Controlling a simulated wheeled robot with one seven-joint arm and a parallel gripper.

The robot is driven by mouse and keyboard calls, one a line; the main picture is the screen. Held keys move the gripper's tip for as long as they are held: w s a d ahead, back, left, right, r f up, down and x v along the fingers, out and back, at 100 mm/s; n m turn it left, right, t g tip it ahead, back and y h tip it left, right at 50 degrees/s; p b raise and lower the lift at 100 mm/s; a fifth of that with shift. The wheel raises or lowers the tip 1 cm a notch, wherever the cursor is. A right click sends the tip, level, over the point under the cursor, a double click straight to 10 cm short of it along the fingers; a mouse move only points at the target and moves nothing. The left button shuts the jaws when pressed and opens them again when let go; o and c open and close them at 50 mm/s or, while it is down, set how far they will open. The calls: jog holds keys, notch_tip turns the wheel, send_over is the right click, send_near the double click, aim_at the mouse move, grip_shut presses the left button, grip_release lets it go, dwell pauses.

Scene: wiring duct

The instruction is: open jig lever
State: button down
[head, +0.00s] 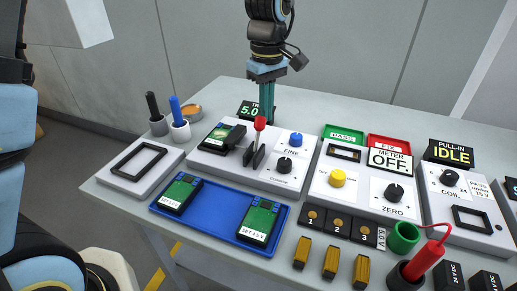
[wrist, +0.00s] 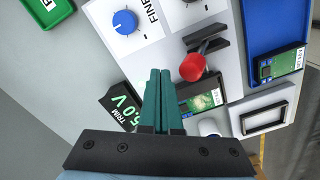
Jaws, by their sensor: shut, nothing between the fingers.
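The jig lever has a red knob (head: 260,123) on a dark arm, standing up from the white jig panel (head: 205,158). In the wrist view the red knob (wrist: 193,68) is just right of my fingertips, with a visible gap. A green circuit board (head: 221,133) sits in the jig beside the lever; part of it also shows in the wrist view (wrist: 207,99). My gripper (head: 266,108) points down behind the knob in the head view, its teal fingers together and empty. It also shows in the wrist view (wrist: 160,72).
The green TRIM display (head: 248,110) stands behind the panel, close to my fingers. The FINE knob (head: 296,139) is to the right. A blue tray (head: 215,217) with two boards lies in front. Pen holders (head: 180,130) stand at left.

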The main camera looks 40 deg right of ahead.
aim_at(261, 117)
jog(key=shift+s+a, duration=0.45)
jog(key=shift+a, duration=0.25)
jog(key=shift+s+a, duration=0.45)
jog(key=shift+a, duration=0.2)
jog(key=shift+s+a+f+b, duration=0.15)
jog(key=shift+s+a+b, duration=0.1)
jog(key=shift+s+a, duration=0.25)
jog(key=shift+s+a+f+b, duration=0.1)
jog(key=shift+s+a+b, duration=0.15)
jog(key=shift+a, duration=0.45)
jog(key=shift+w+d+r+p, duration=0.15)
jog(key=shift+d+r+p, duration=0.1)
jog(key=shift+r+p, duration=1.25)
jog(key=shift+w+d+r+p, duration=0.2)
jog(key=shift+d+r+p, duration=0.1)
jog(key=shift+r+p, duration=1.15)
jog(key=shift+w+d+r+p, duration=0.2)
jog(key=shift+r+p, duration=0.9)
jog(key=shift+r, duration=0.75)
jog(key=shift+d, duration=0.1)
